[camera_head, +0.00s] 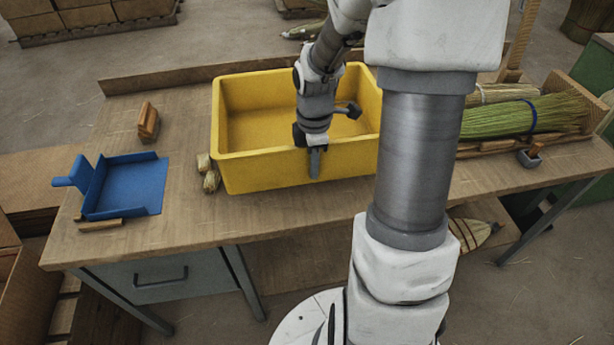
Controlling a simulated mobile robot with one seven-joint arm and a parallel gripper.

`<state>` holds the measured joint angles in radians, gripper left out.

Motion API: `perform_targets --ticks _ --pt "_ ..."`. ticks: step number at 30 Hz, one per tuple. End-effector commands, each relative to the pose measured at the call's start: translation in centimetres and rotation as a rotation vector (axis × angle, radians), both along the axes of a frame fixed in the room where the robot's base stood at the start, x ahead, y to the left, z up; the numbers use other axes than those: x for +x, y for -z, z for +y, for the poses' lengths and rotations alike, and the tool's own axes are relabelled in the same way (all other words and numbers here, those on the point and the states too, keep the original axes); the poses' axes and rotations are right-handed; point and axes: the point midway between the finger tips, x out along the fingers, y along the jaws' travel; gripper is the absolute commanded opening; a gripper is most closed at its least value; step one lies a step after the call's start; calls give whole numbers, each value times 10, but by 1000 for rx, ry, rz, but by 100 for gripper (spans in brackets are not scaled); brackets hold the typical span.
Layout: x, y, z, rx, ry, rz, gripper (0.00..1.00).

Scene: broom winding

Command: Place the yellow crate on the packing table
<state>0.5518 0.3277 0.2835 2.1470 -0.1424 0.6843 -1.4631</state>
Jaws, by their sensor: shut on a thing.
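The yellow crate (262,175) is an open rectangular tub at the middle of the wooden packing table (190,225). It appears upright and empty in the part I can see. It looks to be on or just above the tabletop; I cannot tell whether its base touches. My gripper (314,165) points down at the crate's front wall and is shut on its front rim. My arm hides the crate's right end and part of its back wall.
A blue dustpan (125,187) and a wooden brush (148,122) lie left of the crate. Small straw bundles (210,178) sit close against its left side. Green broom straw (520,117) lies to the right. A low board edges the table's back. The front left tabletop is mostly clear.

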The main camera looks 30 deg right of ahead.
Motion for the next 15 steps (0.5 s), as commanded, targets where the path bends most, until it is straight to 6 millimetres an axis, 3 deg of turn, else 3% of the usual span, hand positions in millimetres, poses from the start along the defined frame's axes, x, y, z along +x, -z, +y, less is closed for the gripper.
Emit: perform_targets --ticks 3,10,15 --pt "1 17 0 -1 -2 -5 0" --pt "2 31 -1 -2 0 -6 0" --pt "2 53 0 -1 -2 -4 0"
